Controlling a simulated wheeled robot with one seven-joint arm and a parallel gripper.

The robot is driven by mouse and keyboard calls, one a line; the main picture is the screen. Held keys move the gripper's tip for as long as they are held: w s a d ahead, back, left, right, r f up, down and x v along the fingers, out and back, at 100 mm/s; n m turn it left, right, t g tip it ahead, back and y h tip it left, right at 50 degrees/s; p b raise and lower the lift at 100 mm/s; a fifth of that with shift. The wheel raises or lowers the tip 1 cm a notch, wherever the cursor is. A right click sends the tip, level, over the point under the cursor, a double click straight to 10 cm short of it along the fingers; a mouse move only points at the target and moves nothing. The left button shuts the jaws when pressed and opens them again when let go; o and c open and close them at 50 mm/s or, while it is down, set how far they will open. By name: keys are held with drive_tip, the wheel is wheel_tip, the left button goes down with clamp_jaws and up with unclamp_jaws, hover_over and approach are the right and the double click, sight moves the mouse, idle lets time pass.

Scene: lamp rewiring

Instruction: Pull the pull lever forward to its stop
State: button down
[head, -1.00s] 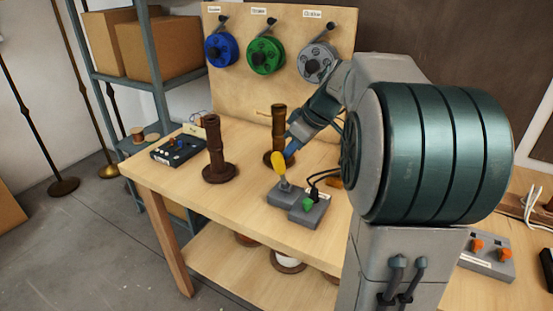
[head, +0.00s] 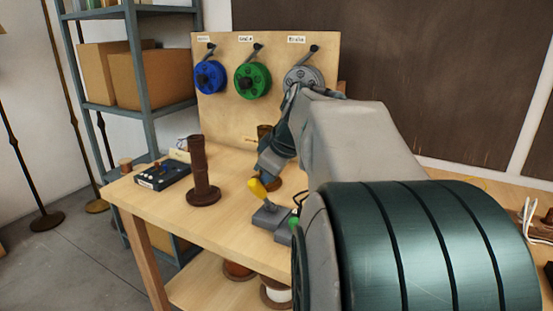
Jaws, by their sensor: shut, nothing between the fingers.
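The pull lever has a yellow handle (head: 257,188) on a grey base box (head: 268,216) on the wooden workbench. The handle leans up and to the left in the picture. My gripper (head: 267,179) is shut and empty, its tip at the upper right side of the handle. I cannot tell whether it touches the handle. My arm hides the right part of the bench and most of the box beside the lever, where a green part (head: 293,222) shows.
A brown turned lamp column (head: 201,172) stands left of the lever; another (head: 264,133) is partly hidden behind my gripper. A dark control box (head: 162,174) sits at the bench's left. Blue (head: 209,77), green (head: 252,81) and grey (head: 303,79) spools hang on the backboard.

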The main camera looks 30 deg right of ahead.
drive_tip(key=shift+f, duration=0.1)
drive_tip(key=s+d+r+p, duration=0.1)
drive_tip(key=s+d+r, duration=0.1)
drive_tip(key=r, duration=0.3)
drive_tip(key=s+d+r+p, duration=0.2)
drive_tip(key=r, duration=0.4)
drive_tip(key=shift+s+d, duration=0.15)
idle(0.3)
drive_tip(key=s+a+f+m+g+p, duration=0.1)
drive_tip(key=s+a+f+m+p, duration=0.2)
drive_tip(key=s+a+f, duration=0.3)
drive_tip(key=s+a+f+m+g+p, duration=0.2)
drive_tip(key=s+a+f+p, duration=0.4)
drive_tip(key=a, duration=0.7)
wheel_tip(320, 180, down, 3)
drive_tip(key=shift+s+a+r+m+g+h, duration=0.2)
drive_tip(key=shift+s+a+m+g+h, duration=0.15)
drive_tip(key=shift+m, duration=0.55)
